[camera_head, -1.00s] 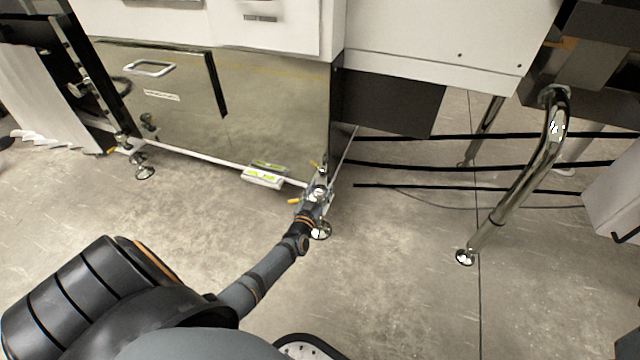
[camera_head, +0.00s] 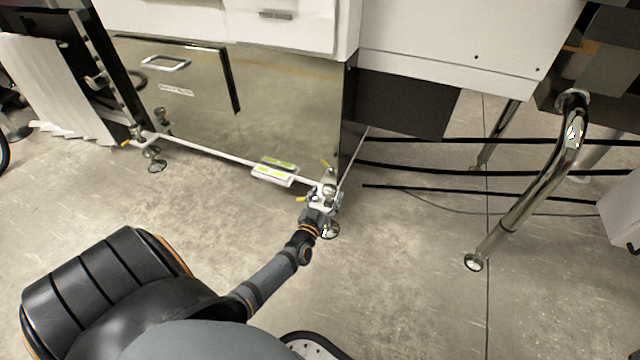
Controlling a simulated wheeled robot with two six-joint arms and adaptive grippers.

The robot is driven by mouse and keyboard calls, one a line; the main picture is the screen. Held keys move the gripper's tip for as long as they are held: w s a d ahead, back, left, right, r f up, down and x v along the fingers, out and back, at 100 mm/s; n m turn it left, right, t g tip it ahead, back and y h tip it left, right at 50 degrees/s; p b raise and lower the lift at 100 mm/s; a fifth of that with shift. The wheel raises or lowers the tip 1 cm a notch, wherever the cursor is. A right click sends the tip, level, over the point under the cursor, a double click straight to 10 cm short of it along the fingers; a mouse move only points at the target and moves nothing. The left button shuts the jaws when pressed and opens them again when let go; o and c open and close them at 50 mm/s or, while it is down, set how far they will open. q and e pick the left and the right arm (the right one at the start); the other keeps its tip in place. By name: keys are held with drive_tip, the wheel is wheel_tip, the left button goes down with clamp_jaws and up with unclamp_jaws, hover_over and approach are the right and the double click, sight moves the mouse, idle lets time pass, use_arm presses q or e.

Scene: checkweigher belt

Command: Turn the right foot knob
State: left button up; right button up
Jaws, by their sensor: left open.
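The right foot (camera_head: 330,231) of the steel cabinet is a round metal disc on a short stem under the front right corner. My left gripper (camera_head: 326,194) is at this corner, just above the disc, with its fingers open around or beside the foot's knob. The gripper hides much of the knob, and I cannot tell whether it touches. Small orange tips (camera_head: 300,199) show beside the gripper. The left foot (camera_head: 155,166) stands at the cabinet's other front corner. My right gripper is not in view.
A level-like block with yellow-green strips (camera_head: 274,172) sits on the white lower rail left of the gripper. A chrome tube leg (camera_head: 540,180) stands to the right, with black cables (camera_head: 430,168) behind. The concrete floor in front is mostly clear.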

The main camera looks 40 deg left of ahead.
use_arm(q)
drive_tip(key=v, duration=0.8)
drive_tip(key=shift+s, duration=0.2)
drive_tip(key=shift+d, duration=0.1)
